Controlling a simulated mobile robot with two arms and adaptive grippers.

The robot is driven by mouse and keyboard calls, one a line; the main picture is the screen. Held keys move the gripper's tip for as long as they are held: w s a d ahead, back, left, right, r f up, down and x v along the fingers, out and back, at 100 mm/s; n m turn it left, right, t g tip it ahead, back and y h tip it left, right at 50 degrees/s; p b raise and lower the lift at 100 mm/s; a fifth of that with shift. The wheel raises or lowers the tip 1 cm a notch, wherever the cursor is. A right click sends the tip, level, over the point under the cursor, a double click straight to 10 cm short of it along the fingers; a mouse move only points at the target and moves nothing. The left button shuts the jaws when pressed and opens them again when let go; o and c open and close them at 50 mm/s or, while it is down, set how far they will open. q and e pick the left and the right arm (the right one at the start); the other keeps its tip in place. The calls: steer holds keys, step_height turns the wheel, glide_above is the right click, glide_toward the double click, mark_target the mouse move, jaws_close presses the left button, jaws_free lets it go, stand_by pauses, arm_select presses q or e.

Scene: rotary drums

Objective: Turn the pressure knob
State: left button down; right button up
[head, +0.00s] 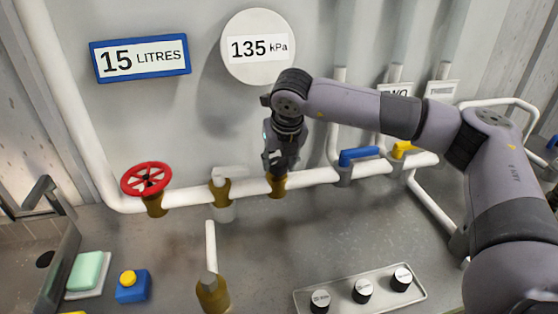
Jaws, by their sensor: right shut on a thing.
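My right gripper (279,168) points down over a brass fitting (277,187) on the white horizontal pipe (312,178). It is shut on a knob on top of this fitting. The gripper hides the knob, so its shape and turn cannot be made out. A round white dial (257,72) on the wall above reads 135 kPa. My left gripper is not in view.
A red wheel valve (146,179) and a white-handled valve (221,187) stand to the left. Blue (359,156) and yellow (403,148) lever valves are to the right. A tray (300,297) with black knobs lies in front. A sign (140,58) reads 15 LITRES.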

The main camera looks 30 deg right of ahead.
steer(key=shift+f+n+y+b, duration=0.15)
steer(key=shift+n+y+b, duration=0.15)
steer(key=shift+n+b, duration=0.25)
steer(key=shift+d+n+y+b, duration=0.15)
steer(key=shift+n+y+b, duration=0.25)
steer(key=shift+n+b, duration=0.65)
steer(key=shift+n+y, duration=0.4)
steer(key=shift+n, duration=0.5)
steer(key=n, duration=0.2)
steer(key=shift+d+n+y, duration=0.1)
steer(key=shift+n+y, duration=0.3)
steer(key=n, duration=0.1)
steer(key=n+g+y, duration=0.1)
steer(key=shift+w+r+n, duration=0.1)
steer(key=shift+r+n, duration=0.15)
steer(key=shift+n, duration=0.15)
steer(key=n+p, duration=0.1)
steer(key=n, duration=0.1)
steer(key=shift+n+g+y, duration=0.3)
steer(key=shift+g+y, duration=0.1)
steer(key=n, duration=0.1)
steer(key=n+g+p, duration=0.1)
steer(key=n, duration=0.1)
steer(key=shift+w+d+n+y, duration=0.1)
steer(key=shift+w+n+y, duration=0.05)
steer(key=shift+n+y, duration=0.15)
steer(key=shift+n+g+p, duration=0.7)
steer(key=shift+n, duration=0.8)
